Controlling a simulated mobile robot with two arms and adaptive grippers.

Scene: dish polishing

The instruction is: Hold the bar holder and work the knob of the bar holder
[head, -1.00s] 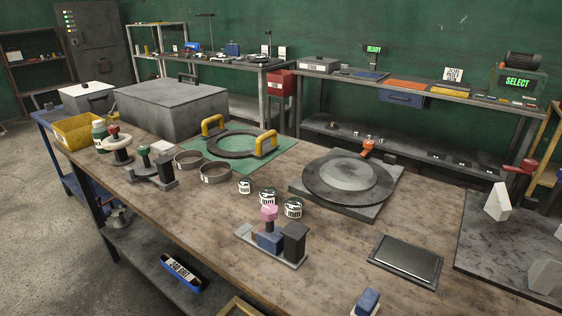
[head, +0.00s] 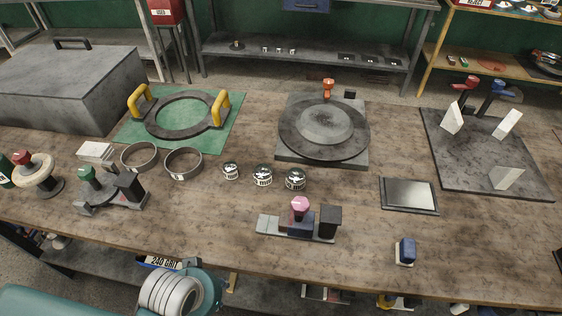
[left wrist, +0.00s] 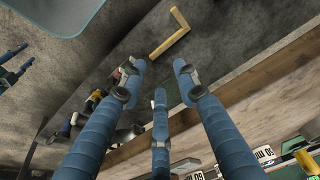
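A small fixture with a pink knob (head: 300,206), which looks like the bar holder (head: 268,225), stands on the front middle of the wooden bench. Its low grey base carries a blue block under the knob and a dark upright block at the right end. My left arm comes in at the bottom left of the head view, below the bench's front edge. In the left wrist view my left gripper (left wrist: 158,78) has its blue fingers spread, with nothing between them. It is apart from the fixture. My right gripper is not in view.
A green-knobbed fixture (head: 90,188) stands left, near two rings. Several small round tins (head: 263,176) sit behind the pink-knobbed fixture. A turntable plate (head: 290,155) is at the back, a dark flat tray (head: 410,208) and a blue-topped block (head: 405,250) to the right. Bare wood lies in front.

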